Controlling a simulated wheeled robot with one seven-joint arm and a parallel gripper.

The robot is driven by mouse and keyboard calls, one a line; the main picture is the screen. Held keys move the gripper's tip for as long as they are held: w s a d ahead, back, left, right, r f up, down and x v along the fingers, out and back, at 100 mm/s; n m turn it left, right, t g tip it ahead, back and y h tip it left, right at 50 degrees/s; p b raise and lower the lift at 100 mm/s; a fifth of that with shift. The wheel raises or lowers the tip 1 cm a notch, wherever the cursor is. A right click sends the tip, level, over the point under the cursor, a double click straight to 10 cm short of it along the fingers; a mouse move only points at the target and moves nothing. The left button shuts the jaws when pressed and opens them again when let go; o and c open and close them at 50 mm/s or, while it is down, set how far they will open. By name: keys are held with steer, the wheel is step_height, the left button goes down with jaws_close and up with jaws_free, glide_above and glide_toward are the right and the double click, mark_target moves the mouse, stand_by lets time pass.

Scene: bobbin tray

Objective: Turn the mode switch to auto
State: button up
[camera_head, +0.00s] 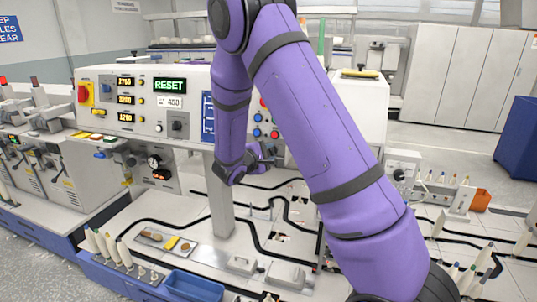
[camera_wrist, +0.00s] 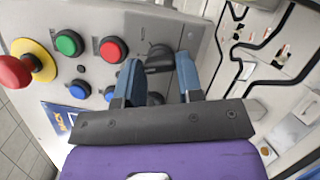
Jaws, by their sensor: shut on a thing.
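A black rotary knob (camera_wrist: 159,57), which I take as the mode switch, sits on a grey control panel (camera_wrist: 186,34) in the wrist view. The two blue fingers of my gripper (camera_wrist: 157,62) are on either side of it, shut on it. Its labels are too small to read, so I cannot tell which setting it points to. A second dark round part (camera_wrist: 155,98) shows between the fingers, nearer the palm. In the head view my gripper (camera_head: 268,156) is beside the panel's lower part, and the arm hides much of the panel and the knob.
Near the knob are a red button (camera_wrist: 113,49), a green button (camera_wrist: 69,43), blue buttons (camera_wrist: 80,90) and a red emergency stop (camera_wrist: 14,72) on yellow. A RESET display (camera_head: 169,85) is lit on the console. A bench with black tracks (camera_head: 258,240) lies below.

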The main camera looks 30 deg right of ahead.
steer(key=m+y, duration=0.1)
steer(key=m, duration=0.2)
steer(key=m+g+y, duration=0.1)
steer(key=m, duration=0.2)
steer(key=shift+r, duration=0.2)
steer(key=m+y, duration=0.1)
steer(key=m, duration=0.1)
steer(key=m+y, duration=0.1)
steer(key=m, duration=0.2)
steer(key=shift+r+m+t, duration=0.1)
steer(key=shift+m+t, duration=0.2)
stand_by(0.3)
steer(key=o, duration=0.9)
steer(key=shift+d, duration=0.1)
steer(key=shift+o, duration=0.2)
steer(key=shift+r, duration=0.1)
steer(key=v, duration=1)
steer(key=shift+a, duration=0.35)
steer(key=shift+s+r, duration=0.15)
